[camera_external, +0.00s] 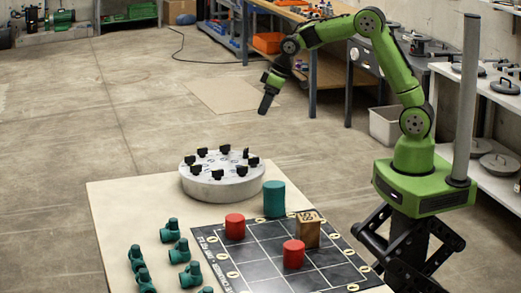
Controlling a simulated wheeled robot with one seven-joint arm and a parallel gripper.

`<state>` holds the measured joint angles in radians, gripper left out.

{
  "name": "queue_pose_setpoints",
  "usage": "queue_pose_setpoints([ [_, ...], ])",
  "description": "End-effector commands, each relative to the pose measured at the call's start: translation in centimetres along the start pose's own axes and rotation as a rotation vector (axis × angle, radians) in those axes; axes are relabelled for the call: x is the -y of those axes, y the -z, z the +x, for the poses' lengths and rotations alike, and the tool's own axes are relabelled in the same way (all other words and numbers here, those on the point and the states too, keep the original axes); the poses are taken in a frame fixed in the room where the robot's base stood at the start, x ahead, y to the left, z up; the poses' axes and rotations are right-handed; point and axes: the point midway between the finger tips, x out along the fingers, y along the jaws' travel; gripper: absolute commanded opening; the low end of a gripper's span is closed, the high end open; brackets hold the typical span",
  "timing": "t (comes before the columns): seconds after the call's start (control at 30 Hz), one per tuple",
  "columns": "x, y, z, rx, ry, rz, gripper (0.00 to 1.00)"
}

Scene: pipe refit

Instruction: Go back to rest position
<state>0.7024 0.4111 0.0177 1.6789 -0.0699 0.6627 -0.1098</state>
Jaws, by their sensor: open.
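My gripper (265,104) hangs from my green arm in the air, above and behind the round grey disc. It points down and holds nothing that I can see. The gap between its fingers is too small to make out in this view. The round grey disc (222,188) with several black clamps around its top stands at the back of the table, apart from my gripper.
The table (130,205) bears a black grid board (262,250), red cylinders (235,226) (293,254), a teal cylinder (274,198), a wooden block (307,231) and several teal pipe fittings (179,251). A workbench (327,72) and shelves stand behind. Open floor lies left.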

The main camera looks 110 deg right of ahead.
Motion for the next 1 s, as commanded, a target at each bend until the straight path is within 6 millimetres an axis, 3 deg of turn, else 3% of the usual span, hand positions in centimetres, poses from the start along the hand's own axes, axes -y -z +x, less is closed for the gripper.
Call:
queue_pose_setpoints([
  [0.27,0.2,0.0,-0.2,-0.002,0.001,-0.003,0.65],
  [0.37,2.6,-0.8,-2.6,-0.013,0.013,-0.042,0.65],
  [0.4,4.4,-1.6,-4.4,-0.021,0.023,-0.071,0.65],
  [0.47,7.4,-3.8,-7.7,-0.033,0.042,-0.123,0.65],
  [0.53,10.5,-7.3,-11.3,-0.044,0.068,-0.188,0.65],
  [0.6,12.7,-11.2,-14.3,-0.057,0.097,-0.249,0.65],
  [0.7,14.5,-17.3,-17.5,-0.076,0.140,-0.335,0.65],
  [0.83,14.7,-24.2,-19.3,-0.091,0.192,-0.423,0.65],
  [0.9,14.5,-26.5,-19.4,-0.095,0.211,-0.454,0.65],
  [1.0,14.2,-28.0,-19.4,-0.097,0.224,-0.473,0.65],
])
